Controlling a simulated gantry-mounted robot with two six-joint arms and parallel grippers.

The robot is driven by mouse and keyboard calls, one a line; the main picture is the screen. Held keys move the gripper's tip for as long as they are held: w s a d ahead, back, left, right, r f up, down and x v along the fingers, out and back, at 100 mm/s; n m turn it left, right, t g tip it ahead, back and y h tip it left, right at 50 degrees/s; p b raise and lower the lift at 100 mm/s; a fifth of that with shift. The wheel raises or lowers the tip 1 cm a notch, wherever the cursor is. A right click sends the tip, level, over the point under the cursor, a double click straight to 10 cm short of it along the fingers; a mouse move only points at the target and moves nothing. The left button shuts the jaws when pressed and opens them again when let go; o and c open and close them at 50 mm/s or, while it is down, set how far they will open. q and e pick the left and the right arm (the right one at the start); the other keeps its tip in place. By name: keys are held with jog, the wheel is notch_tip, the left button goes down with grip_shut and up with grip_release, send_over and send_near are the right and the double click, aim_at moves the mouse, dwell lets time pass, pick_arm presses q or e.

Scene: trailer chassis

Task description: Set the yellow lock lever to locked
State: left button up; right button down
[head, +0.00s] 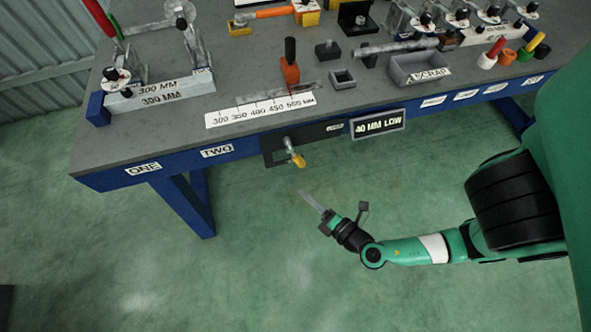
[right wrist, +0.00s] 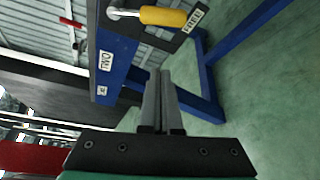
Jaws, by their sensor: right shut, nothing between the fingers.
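The yellow lock lever (head: 297,158) is mounted on a black plate (head: 275,151) on the blue front edge of the bench. In the right wrist view the lever's yellow grip (right wrist: 163,17) shows at the top, with a metal arm at its left end and a "FREE" label (right wrist: 194,17) beside it. My right gripper (head: 303,194) is below and in front of the lever, apart from it. Its fingers (right wrist: 159,75) are shut together and empty, pointing toward the bench front. My left gripper is in neither view.
The blue bench front carries labels "ONE" (head: 143,168) and "TWO" (head: 217,151). A "40 MM LOW" sign (head: 378,125) hangs right of the lever plate. A blue bench leg (head: 188,205) stands at lower left. The green floor (head: 270,270) before the bench is clear.

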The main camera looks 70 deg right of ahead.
jog(key=w+d, duration=0.5)
jog(key=d, duration=0.2)
jog(key=shift+w+d, duration=0.2)
jog(key=shift+f, duration=0.1)
dwell(0.4)
